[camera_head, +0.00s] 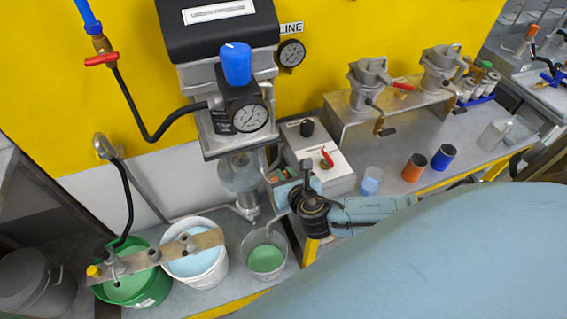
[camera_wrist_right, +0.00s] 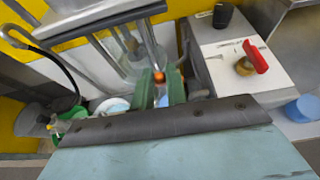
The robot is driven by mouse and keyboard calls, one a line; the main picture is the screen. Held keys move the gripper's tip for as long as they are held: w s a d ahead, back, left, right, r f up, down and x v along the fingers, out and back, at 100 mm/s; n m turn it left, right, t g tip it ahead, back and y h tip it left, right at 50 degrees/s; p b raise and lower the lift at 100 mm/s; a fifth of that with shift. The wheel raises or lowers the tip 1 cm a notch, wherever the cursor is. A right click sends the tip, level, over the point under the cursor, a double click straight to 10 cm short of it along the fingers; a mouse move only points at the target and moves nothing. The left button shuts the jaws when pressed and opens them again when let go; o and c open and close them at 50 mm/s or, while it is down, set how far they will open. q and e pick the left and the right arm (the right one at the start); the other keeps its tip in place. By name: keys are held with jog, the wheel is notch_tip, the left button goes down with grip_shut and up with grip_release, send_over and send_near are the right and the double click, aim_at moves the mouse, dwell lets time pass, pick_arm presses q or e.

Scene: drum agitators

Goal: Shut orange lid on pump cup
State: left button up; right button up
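The pump cup (camera_head: 240,172) is a clear vessel under the pump and gauge at the middle of the head view. A small orange piece, probably the lid's knob (camera_wrist_right: 159,76), shows between my right fingertips in the right wrist view. My right gripper (camera_head: 279,175) is beside the cup, to its right. Its green fingers (camera_wrist_right: 160,88) stand apart with a gap between them. I cannot tell whether they touch the orange piece. The lid's plate is not clear. My left gripper is not in view.
A grey box with a red lever (camera_head: 327,158) stands close to the right of my right gripper. Below are a green bucket (camera_head: 150,291), a white bucket (camera_head: 210,272) and a cup of green liquid (camera_head: 266,258). Orange (camera_head: 414,167) and blue (camera_head: 443,157) cups stand further right.

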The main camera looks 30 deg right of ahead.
jog(key=shift+s+a+f, duration=0.1)
jog(key=shift+s+f, duration=0.15)
jog(key=shift+s, duration=0.25)
jog(key=shift+s+a+f+b, duration=0.15)
jog(key=shift+s+f+b, duration=0.05)
jog(key=shift+s+f, duration=0.35)
jog(key=shift+s+a+f+b, duration=0.15)
jog(key=shift+s+f+b, duration=0.05)
jog(key=shift+s+f, duration=0.25)
jog(key=shift+s+a+f+b, duration=0.1)
jog(key=shift+s+f+b, duration=0.3)
jog(key=shift+f, duration=0.2)
jog(key=shift+s+a+f+b, duration=0.1)
jog(key=shift+s+f+b, duration=0.25)
jog(key=shift+f, duration=0.25)
